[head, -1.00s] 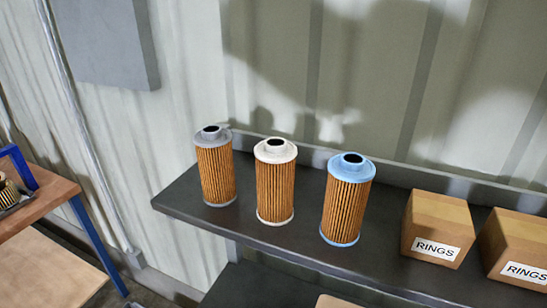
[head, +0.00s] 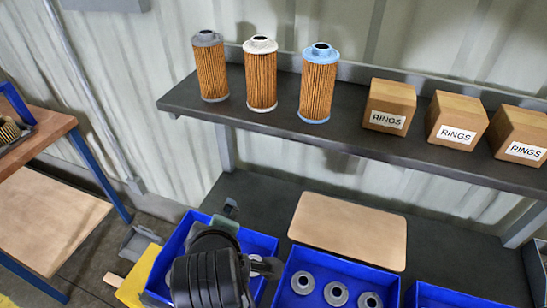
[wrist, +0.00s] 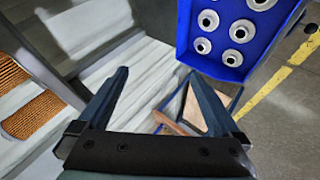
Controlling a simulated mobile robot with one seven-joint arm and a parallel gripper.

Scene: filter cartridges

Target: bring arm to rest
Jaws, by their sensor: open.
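My gripper (wrist: 158,78) is open in the wrist view, with its two dark fingers apart and nothing between them. In the head view my dark arm (head: 208,270) shows at the bottom, in front of a blue bin; its fingers are hard to make out there. Three pleated filter cartridges stand upright on the upper shelf: one with a grey cap (head: 211,70), one with a white cap (head: 261,78) and one with a blue cap (head: 318,88). Orange pleated cartridges (wrist: 38,112) also show at the left of the wrist view, apart from the fingers.
Several cardboard RINGS boxes (head: 389,103) stand on the dark upper shelf (head: 250,122). Below are a tan board (head: 347,230) and blue bins (head: 283,292), one holding grey ringed parts. A yellow object (head: 135,280) is left of my arm. A wooden workbench (head: 40,140) stands at far left.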

